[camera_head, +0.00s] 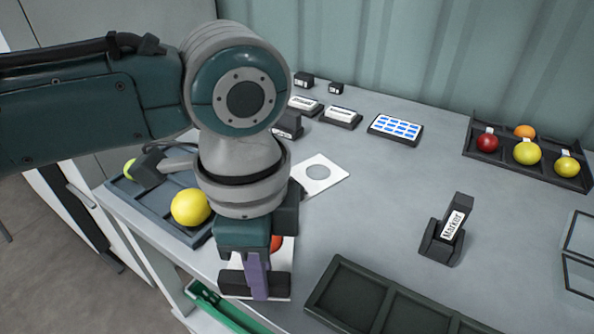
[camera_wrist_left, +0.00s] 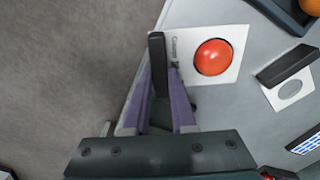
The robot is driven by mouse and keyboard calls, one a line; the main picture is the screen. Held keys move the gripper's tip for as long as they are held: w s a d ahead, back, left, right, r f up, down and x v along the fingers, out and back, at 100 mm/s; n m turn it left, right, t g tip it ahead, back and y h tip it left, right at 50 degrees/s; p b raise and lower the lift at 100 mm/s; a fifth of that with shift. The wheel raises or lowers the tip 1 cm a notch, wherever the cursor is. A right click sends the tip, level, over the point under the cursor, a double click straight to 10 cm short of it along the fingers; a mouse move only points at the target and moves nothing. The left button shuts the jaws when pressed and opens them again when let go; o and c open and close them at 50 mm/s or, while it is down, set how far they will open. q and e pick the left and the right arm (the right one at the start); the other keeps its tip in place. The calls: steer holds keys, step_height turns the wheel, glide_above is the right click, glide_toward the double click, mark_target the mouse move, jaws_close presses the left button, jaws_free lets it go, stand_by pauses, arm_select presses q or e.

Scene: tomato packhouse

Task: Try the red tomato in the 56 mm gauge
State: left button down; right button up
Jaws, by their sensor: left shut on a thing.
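My left gripper (camera_head: 258,280) has purple fingers and is shut on the dark upright handle (camera_wrist_left: 157,60) of a white gauge plate (camera_wrist_left: 239,40), low at the table's front edge. The plate is printed "Gauge"; I cannot read the number surely. The red tomato (camera_wrist_left: 212,57) sits at the plate's round hole, and I cannot tell how far it has sunk in. In the head view only a bit of the tomato (camera_head: 277,243) shows beside the gripper. My right gripper is in neither view.
A second white gauge plate (camera_head: 337,178) lies behind my arm. A dark blue tray with a yellow tomato (camera_head: 190,207) is at left. An empty compartment tray (camera_head: 318,305), a marker holder (camera_head: 445,235) and a tray of labelled tomatoes (camera_head: 555,178) stand right.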

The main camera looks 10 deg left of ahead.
arm_select(q)
steer(key=shift+f, duration=0.5)
steer(key=shift+r, duration=0.1)
stand_by(1.1)
steer(key=shift+r+p, duration=4.2)
steer(key=shift+p, duration=0.4)
steer(key=shift+w+f, duration=0.1)
